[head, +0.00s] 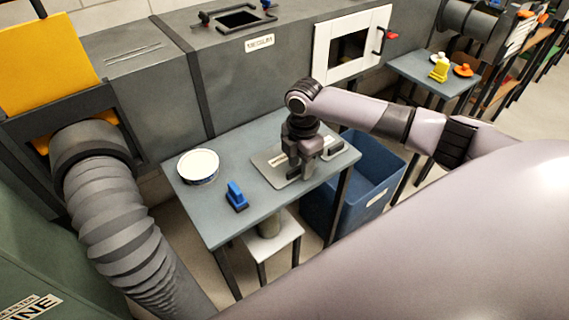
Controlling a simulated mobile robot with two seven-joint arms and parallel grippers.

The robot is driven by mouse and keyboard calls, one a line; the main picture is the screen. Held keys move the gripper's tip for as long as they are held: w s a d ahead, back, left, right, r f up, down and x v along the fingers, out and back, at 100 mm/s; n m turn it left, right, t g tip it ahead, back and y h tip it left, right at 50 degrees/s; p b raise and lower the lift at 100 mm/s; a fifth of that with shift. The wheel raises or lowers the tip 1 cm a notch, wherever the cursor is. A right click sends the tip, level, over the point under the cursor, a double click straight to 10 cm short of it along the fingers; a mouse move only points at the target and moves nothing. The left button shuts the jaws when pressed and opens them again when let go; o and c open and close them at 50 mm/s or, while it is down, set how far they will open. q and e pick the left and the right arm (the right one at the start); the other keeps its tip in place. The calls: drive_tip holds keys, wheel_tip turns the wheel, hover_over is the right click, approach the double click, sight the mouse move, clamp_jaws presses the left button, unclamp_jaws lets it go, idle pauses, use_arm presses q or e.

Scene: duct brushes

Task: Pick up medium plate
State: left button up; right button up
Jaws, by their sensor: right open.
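A flat grey metal plate (268,165), which I take to be the medium plate, lies on the blue-grey table (240,223). A dark raised part (333,151) shows at its right end. My right gripper (301,174) points down over the middle of the plate, open, with its fingers close to the plate's surface. The gripper hides the middle of the plate, and I cannot tell whether the fingers touch it or a handle. My left gripper is not in view.
A white round tub (198,166) and a blue brush-like block (236,196) stand left on the table. A blue bin (365,205) is right of it. A grey duct (270,75) with a white-framed opening (320,50) runs behind. A second table (420,75) holds yellow and orange items.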

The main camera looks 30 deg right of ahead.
drive_tip(key=shift+c, duration=0.6)
clamp_jaws()
drive_tip(key=shift+r, duration=0.15)
wheel_tip(320, 180, up, 24)
drive_tip(key=p, duration=0.8)
